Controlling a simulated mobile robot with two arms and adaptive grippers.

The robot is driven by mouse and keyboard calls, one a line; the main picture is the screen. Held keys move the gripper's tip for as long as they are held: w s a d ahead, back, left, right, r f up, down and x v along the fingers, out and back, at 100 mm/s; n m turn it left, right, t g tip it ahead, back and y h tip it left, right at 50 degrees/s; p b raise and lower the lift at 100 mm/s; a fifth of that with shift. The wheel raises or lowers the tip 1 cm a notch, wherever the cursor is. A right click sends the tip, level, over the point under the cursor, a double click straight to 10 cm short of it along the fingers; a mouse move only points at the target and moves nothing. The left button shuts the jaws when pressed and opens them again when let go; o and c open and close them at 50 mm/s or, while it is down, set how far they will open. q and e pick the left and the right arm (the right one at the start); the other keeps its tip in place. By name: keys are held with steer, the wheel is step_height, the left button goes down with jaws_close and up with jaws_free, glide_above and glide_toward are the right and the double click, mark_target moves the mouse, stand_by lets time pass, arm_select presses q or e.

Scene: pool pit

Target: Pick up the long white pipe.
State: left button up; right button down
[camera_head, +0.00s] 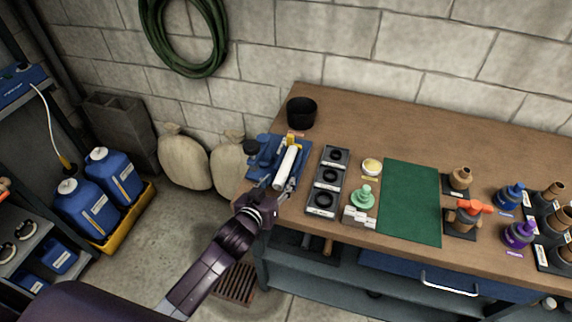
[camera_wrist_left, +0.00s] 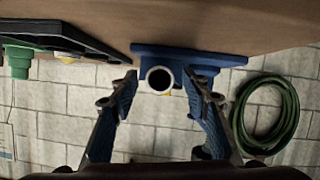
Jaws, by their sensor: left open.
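The long white pipe (camera_head: 286,165) lies in a blue holder (camera_head: 262,150) at the left end of the workbench, its length running away from me. In the left wrist view the pipe's round open end (camera_wrist_left: 159,80) faces the camera, in front of the blue holder (camera_wrist_left: 205,60). My left gripper (camera_head: 273,187) is at the near end of the pipe. In the wrist view its two fingers (camera_wrist_left: 160,84) are apart, one on each side of the pipe end, with gaps visible. The far part of the pipe is hidden in the wrist view. My right gripper is not in view.
A black tray with rings (camera_head: 328,176) stands right of the holder, and a black cup (camera_head: 301,113) behind it. A green mat (camera_head: 411,203) and several fittings lie further right. A green hose (camera_head: 184,72) hangs on the wall.

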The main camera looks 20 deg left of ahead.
arm_select(q)
steer(key=shift+w, duration=0.15)
jaws_close()
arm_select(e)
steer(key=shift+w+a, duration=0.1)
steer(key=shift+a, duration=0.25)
arm_select(q)
steer(key=shift+r, duration=0.15)
